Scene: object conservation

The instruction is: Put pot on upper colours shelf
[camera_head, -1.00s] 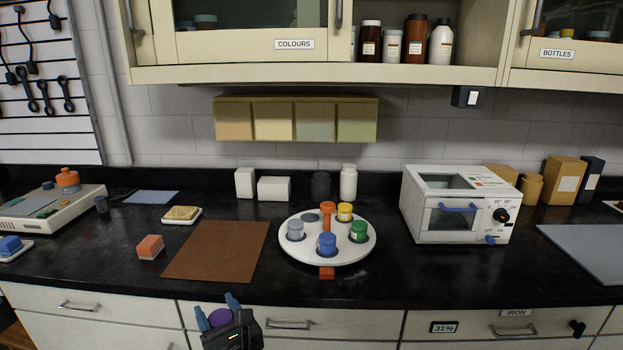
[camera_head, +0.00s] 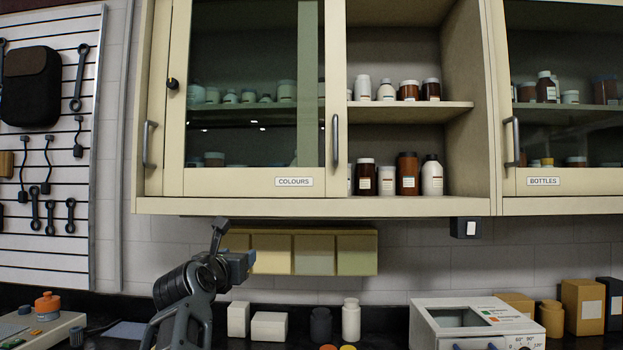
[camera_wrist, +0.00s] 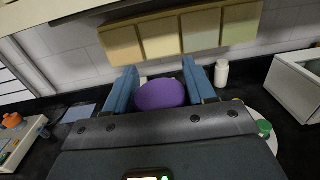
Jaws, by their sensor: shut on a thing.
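My gripper (camera_wrist: 160,92) is shut on a purple pot (camera_wrist: 160,95), which sits between its two blue fingers in the wrist view. In the head view my gripper (camera_head: 240,265) is below the colours cabinet, in front of the wall bins, and the pot cannot be made out there. The colours cabinet (camera_head: 293,181) has a glass door over its left part and stands open at right. Its upper shelf (camera_head: 415,112) holds several white and brown jars in the open part, and several pale pots show behind the glass (camera_head: 240,95).
Brown and white bottles (camera_head: 408,173) stand on the cabinet floor below the upper shelf. The bottles cabinet (camera_head: 560,100) adjoins at right. Several wall bins (camera_head: 313,255) hang beneath. White containers (camera_head: 268,325) and a white oven (camera_head: 478,320) stand on the counter.

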